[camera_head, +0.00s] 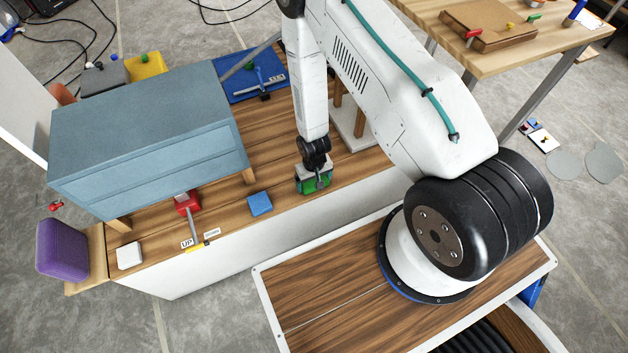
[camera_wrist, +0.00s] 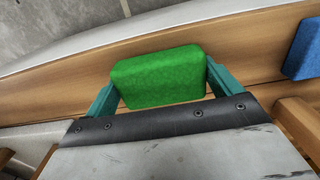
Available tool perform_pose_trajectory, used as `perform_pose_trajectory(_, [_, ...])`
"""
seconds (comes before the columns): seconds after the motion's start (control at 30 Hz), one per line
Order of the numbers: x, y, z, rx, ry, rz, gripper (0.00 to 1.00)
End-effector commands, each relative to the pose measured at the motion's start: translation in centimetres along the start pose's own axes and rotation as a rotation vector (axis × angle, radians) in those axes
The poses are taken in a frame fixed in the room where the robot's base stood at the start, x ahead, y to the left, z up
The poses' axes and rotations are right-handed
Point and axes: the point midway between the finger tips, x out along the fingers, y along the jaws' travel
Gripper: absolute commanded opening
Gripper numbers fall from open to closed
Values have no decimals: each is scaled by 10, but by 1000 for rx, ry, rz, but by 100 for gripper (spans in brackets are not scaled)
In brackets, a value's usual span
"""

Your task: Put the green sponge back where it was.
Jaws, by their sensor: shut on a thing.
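The green sponge (camera_wrist: 160,77) is between the two teal fingers of my gripper (camera_wrist: 160,85) in the wrist view, and both fingers press its short sides. In the head view my gripper (camera_head: 315,184) is low over the front of the wooden tabletop, and part of the green sponge (camera_head: 317,183) shows between its fingers. I cannot tell whether the sponge touches the wood.
A blue sponge (camera_head: 260,204) lies to the left of my gripper, and it also shows in the wrist view (camera_wrist: 305,50). A blue-grey cabinet (camera_head: 150,130) stands farther left. A red-handled switch (camera_head: 188,205) is in front of it. A white block (camera_head: 130,255) lies near the left end.

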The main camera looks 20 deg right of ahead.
Motion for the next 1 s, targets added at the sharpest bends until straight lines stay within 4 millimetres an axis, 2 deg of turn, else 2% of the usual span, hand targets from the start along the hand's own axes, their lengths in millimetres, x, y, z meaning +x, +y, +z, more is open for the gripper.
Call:
perform_pose_trajectory(0.33, [4, 0, 0, 0, 0, 0, 69])
perform_pose_trajectory(0.37, [4, 0, 0, 0, 1, 0, 98])
perform_pose_trajectory(0.67, [0, 0, 0, 0, 1, 0, 100])
perform_pose_trajectory(0.87, [-26, 0, -1, 0, 3, 0, 100])
perform_pose_trajectory(1.0, [-56, 0, -2, 0, 5, 0, 100])
